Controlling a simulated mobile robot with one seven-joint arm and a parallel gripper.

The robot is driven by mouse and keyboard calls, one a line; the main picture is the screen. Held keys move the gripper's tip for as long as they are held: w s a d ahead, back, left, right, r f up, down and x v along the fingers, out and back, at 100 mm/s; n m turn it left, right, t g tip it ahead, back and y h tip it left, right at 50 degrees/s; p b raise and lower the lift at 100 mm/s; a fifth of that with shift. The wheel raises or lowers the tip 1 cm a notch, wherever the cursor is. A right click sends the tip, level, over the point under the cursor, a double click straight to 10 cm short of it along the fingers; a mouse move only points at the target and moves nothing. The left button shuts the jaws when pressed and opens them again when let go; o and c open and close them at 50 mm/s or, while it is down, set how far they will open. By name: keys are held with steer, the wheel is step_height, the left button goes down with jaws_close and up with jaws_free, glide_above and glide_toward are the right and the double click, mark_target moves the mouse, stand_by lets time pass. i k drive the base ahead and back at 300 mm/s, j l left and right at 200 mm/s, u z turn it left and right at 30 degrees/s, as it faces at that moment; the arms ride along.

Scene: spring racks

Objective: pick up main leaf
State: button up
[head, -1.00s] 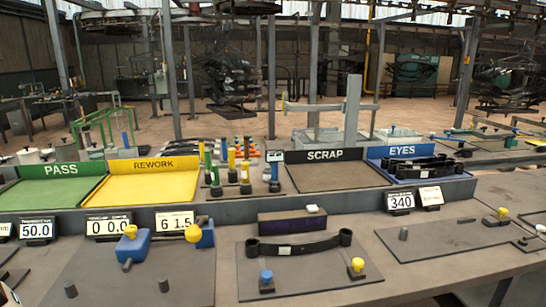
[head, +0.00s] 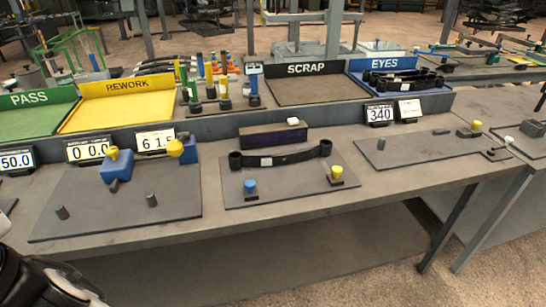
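A black main leaf (head: 296,157) with a rolled eye at each end lies on the dark plate (head: 290,182) in the middle of the bench. It bows slightly and carries a small white label near its left part. More black leaves with eyes (head: 412,75) lie in the blue EYES tray (head: 358,67) at the back right. Part of my own dark arm shows at the bottom left, well apart from the main leaf. My gripper's fingers are not in view.
A blue knob (head: 250,185) and a yellow knob (head: 336,172) stand in front of the leaf; a dark display box (head: 273,137) stands behind it. Yellow REWORK (head: 120,108), green PASS (head: 35,122) and brown SCRAP (head: 310,90) trays line the back. Plates with posts flank it.

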mark_target(237, 162)
steer(key=i+l+u, duration=0.15)
steer(key=l+u, duration=0.3)
steer(key=l, duration=1)
steer(key=l+u, duration=0.4)
steer(key=l, duration=1)
steer(key=l+u, duration=0.2)
steer(key=l, duration=0.4)
steer(key=i, duration=0.9)
